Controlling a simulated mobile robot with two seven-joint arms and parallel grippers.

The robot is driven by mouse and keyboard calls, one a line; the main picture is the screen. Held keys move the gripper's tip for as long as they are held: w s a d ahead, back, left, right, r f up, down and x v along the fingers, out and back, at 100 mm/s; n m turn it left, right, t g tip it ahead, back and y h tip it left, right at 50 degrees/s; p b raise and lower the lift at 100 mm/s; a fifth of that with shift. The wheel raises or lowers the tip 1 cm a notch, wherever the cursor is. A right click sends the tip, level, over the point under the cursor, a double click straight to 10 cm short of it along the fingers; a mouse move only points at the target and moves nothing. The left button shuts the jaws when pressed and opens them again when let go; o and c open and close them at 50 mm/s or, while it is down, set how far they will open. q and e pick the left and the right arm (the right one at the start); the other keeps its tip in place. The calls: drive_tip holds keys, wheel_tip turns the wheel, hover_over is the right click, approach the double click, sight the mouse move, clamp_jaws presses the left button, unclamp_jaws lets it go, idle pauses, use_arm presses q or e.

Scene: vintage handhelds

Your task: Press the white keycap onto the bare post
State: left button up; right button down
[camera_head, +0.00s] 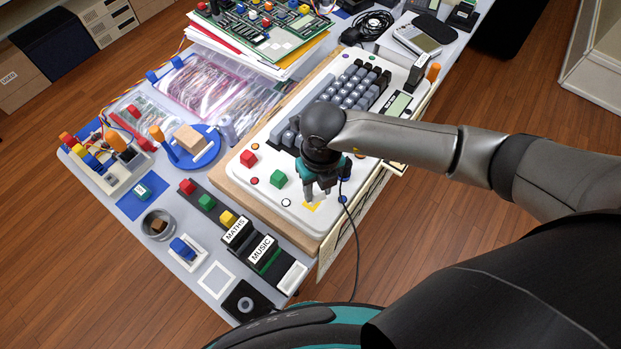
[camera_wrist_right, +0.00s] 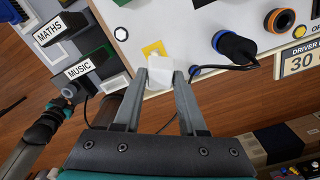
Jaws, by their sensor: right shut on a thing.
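My right gripper (camera_head: 313,199) is over the front of the white console (camera_head: 290,197). In the right wrist view, its two fingers (camera_wrist_right: 161,78) are shut on the white keycap (camera_wrist_right: 160,70), one finger on each side. The keycap is at the edge of a yellow square (camera_wrist_right: 154,48) on the console, which also shows in the head view (camera_head: 312,206). The bare post cannot be made out. Whether the keycap touches anything below is unclear. What seems to be my left gripper (camera_wrist_right: 52,113) shows small at the left of the wrist view; its fingers are unclear.
MATHS (camera_head: 238,231) and MUSIC (camera_head: 262,250) cartridges lie in front of the console.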

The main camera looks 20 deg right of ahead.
drive_tip(key=m, duration=0.2)
drive_tip(key=m+p, duration=0.1)
drive_tip(key=m, duration=0.1)
drive_tip(key=m+p, duration=0.1)
drive_tip(key=m, duration=0.1)
drive_tip(key=shift+w+a+r, duration=0.15)
drive_tip(key=shift+a+r, duration=0.25)
drive_tip(key=m, duration=0.1)
drive_tip(key=m+p, duration=0.1)
drive_tip(key=m, duration=0.2)
drive_tip(key=shift+w+a+r, duration=0.1)
drive_tip(key=shift+a+r, duration=0.05)
drive_tip(key=shift+a, duration=0.1)
drive_tip(key=shift+a+m+p, duration=0.1)
drive_tip(key=shift+m+p, duration=0.25)
drive_tip(key=shift+m, duration=0.75)
drive_tip(key=shift+f+b, duration=1.05)
drive_tip(key=shift+f, duration=0.6)
drive_tip(key=shift+p, duration=0.3)
